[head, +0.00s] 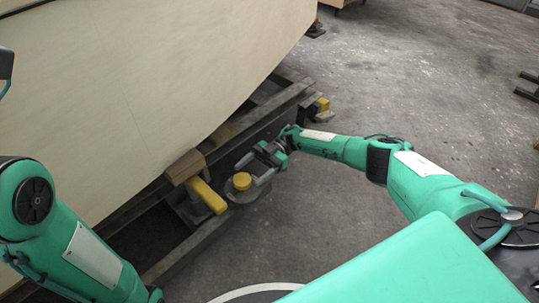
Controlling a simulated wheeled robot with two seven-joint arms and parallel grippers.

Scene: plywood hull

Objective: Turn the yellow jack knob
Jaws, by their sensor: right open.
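The yellow jack knob (241,181) is a short round cap on a grey round disc (249,194), just right of the hull's support frame. My right gripper (253,169) reaches in from the right with its two fingers apart. The fingers point toward the knob, close to its upper right side. One finger is above it and the other to its right in the picture. I cannot tell whether either touches it. My left arm shows at the left edge, but its gripper is out of view.
The pale plywood hull (130,90) fills the upper left, above a dark metal frame (245,130). A wooden block (184,166) and a yellow bar (207,195) sit left of the knob. Another yellow piece (322,104) is farther back. The concrete floor (430,90) at right is mostly clear.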

